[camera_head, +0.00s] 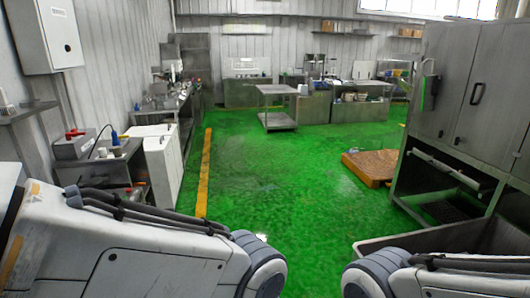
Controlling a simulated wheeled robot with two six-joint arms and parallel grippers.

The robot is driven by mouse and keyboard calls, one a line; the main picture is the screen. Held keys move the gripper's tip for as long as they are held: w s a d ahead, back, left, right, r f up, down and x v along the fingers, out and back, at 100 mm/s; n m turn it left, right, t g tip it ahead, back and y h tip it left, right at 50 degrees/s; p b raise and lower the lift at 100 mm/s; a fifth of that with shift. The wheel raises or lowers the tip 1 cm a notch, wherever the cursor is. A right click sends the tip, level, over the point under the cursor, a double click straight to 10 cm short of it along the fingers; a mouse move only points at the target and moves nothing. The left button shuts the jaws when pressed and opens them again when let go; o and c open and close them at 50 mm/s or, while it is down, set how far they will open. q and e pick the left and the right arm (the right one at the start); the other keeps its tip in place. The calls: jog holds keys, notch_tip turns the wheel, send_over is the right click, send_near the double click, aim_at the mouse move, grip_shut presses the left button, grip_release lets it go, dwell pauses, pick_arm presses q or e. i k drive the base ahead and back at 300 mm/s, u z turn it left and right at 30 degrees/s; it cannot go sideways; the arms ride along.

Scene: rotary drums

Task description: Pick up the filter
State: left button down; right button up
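I cannot pick out a filter in the head view. Parts of both my arms show along the bottom edge, the left one reaching in from the left and the right one from the right. Neither gripper is in view, so I cannot see whether they hold anything.
Green floor (265,185) lies open ahead, with a yellow line (203,175) on its left. A bench (95,160) and white cabinet (160,165) stand left. A tall grey cabinet (455,90) stands right, beside a brown slab (372,165). A metal cart (277,105) stands further back.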

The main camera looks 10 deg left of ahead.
aim_at(102, 151)
jog(key=u, duration=0.05)
jog(key=i, duration=2.05)
jog(key=u, duration=0.25)
jog(key=i, duration=1.9)
jog(key=u, duration=0.8)
jog(key=i, duration=1.15)
jog(key=u, duration=2)
jog(key=i, duration=1.1)
jog(key=u, duration=0.7)
